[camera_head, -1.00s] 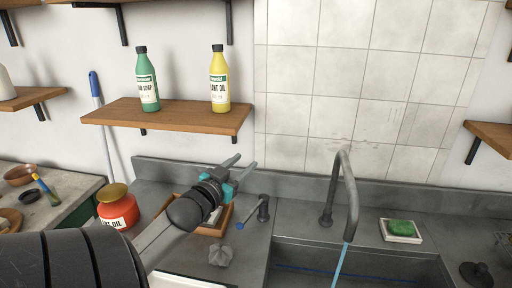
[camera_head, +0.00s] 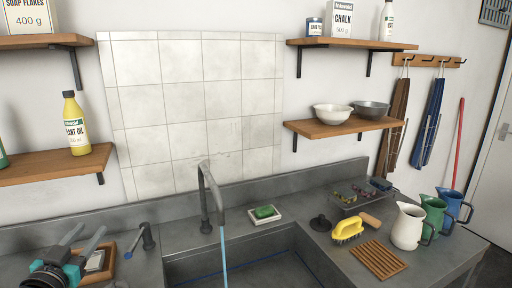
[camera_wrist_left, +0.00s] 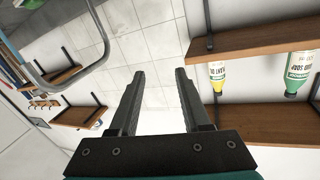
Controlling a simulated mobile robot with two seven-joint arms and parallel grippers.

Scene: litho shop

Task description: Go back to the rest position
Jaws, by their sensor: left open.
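My left gripper (camera_head: 92,243) is at the lower left of the head view, above the counter beside a wooden tray. Its two fingers are apart with nothing between them. In the left wrist view the open fingers (camera_wrist_left: 158,95) point toward the tiled wall, and that view is turned over. My right gripper is in neither view.
The sink (camera_head: 240,270) with its tall tap (camera_head: 207,195) lies in the middle. A green soap on a dish (camera_head: 265,213), a yellow brush (camera_head: 348,228), a slatted wooden board (camera_head: 378,259) and jugs (camera_head: 408,226) stand to the right. Shelves (camera_head: 345,127) jut from the wall.

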